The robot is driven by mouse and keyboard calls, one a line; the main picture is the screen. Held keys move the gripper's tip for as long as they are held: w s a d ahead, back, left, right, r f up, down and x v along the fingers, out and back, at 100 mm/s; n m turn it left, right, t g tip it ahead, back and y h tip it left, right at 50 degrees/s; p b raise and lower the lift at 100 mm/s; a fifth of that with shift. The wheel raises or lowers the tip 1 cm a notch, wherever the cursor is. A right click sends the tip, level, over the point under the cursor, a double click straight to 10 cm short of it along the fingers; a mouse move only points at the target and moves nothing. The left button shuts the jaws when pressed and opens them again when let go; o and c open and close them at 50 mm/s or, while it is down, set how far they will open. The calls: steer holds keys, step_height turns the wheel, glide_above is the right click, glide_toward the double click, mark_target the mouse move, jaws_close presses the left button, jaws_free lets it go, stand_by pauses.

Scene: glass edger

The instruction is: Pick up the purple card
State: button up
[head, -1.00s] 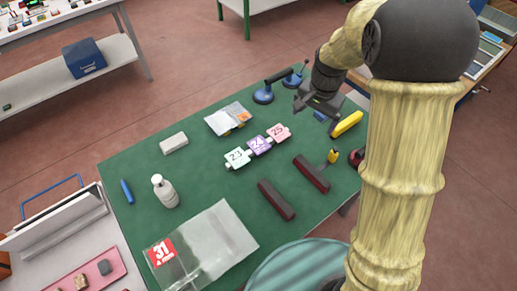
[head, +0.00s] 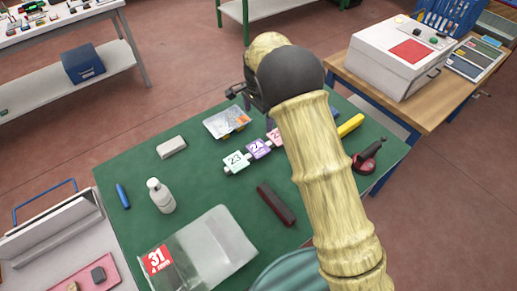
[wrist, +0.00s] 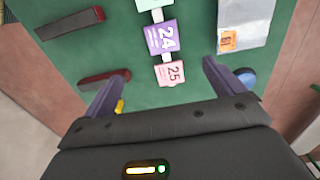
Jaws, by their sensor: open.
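The purple card (head: 259,149), marked 24, lies on the green table between a pale green card (head: 236,161) marked 23 and a pink card (head: 275,137), partly hidden by my arm. In the wrist view the purple card (wrist: 160,37) is at the top centre, with the pink card (wrist: 170,74), marked 25, nearer to me. My gripper (wrist: 157,78) is open and empty, its two fingers wide apart above the table. The pink card shows between the fingers, and the purple card lies beyond the fingertips. In the head view my gripper is beyond the cards, largely hidden by my arm.
A yellow tool (head: 350,125) is at the right.

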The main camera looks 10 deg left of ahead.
steer(key=p, duration=0.3)
glide_above(258, 148)
steer(key=f, duration=1.1)
steer(key=shift+s+d+f, duration=0.1)
steer(key=shift+s+f, duration=0.05)
steer(key=shift+s, duration=0.2)
steer(key=f, duration=0.1)
steer(key=f+p, duration=0.1)
steer(key=f, duration=0.1)
steer(key=f+p, duration=0.1)
steer(key=shift+w+f, duration=0.3)
steer(key=shift+w, duration=0.05)
steer(key=shift+f, duration=0.3)
steer(key=shift+f+b, duration=0.2)
steer(key=shift+b, duration=0.2)
steer(key=c, duration=1)
